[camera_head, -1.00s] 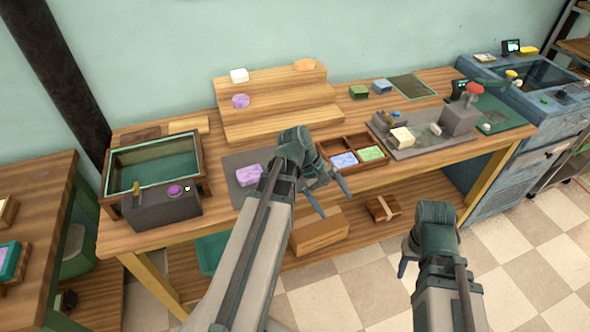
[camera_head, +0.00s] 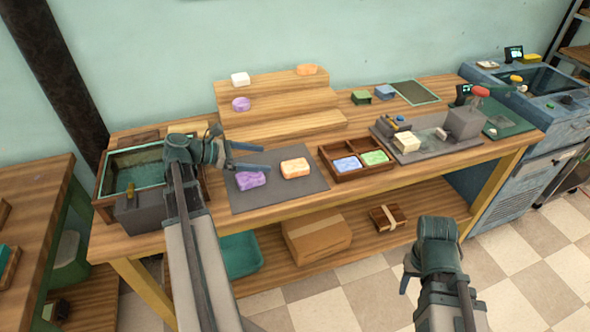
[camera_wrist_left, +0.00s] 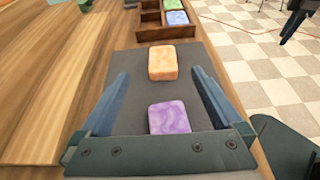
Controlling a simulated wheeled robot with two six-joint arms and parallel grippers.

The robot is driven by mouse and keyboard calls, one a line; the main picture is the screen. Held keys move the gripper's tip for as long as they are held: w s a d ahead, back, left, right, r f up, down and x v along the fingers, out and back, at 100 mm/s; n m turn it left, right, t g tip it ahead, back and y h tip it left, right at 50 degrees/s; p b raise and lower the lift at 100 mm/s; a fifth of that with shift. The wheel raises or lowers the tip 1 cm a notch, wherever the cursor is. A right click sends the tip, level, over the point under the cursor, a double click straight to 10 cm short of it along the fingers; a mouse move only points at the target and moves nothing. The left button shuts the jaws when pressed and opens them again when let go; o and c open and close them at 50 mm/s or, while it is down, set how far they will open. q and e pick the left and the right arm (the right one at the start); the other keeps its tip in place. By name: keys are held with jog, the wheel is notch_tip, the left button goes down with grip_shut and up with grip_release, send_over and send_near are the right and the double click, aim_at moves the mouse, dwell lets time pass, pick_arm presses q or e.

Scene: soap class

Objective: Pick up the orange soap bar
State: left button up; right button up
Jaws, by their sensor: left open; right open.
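An orange soap bar (camera_head: 295,167) lies on the dark grey mat (camera_head: 285,194), right of a purple soap bar (camera_head: 250,180). My left gripper (camera_head: 264,158) is open and empty, above the mat, with its fingers pointing right towards the orange bar. In the left wrist view the orange bar (camera_wrist_left: 162,63) lies just beyond the fingertips, and the purple bar (camera_wrist_left: 169,117) shows between the open fingers.
A divided wooden tray (camera_head: 335,168) with blue and green bars stands right of the mat. A water tank (camera_head: 150,165) is at left.

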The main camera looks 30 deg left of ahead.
pick_arm(q)
jog(key=b, duration=0.3)
send_near(300, 164)
jog(key=x, duration=0.3)
jog(key=shift+w, duration=0.2)
jog(key=shift+w+d, duration=0.3)
jog(key=b+x, duration=0.2)
jog(key=x, duration=0.3)
jog(key=shift+d+f, duration=0.1)
jog(key=shift+f, duration=0.15)
jog(key=c, duration=1.5)
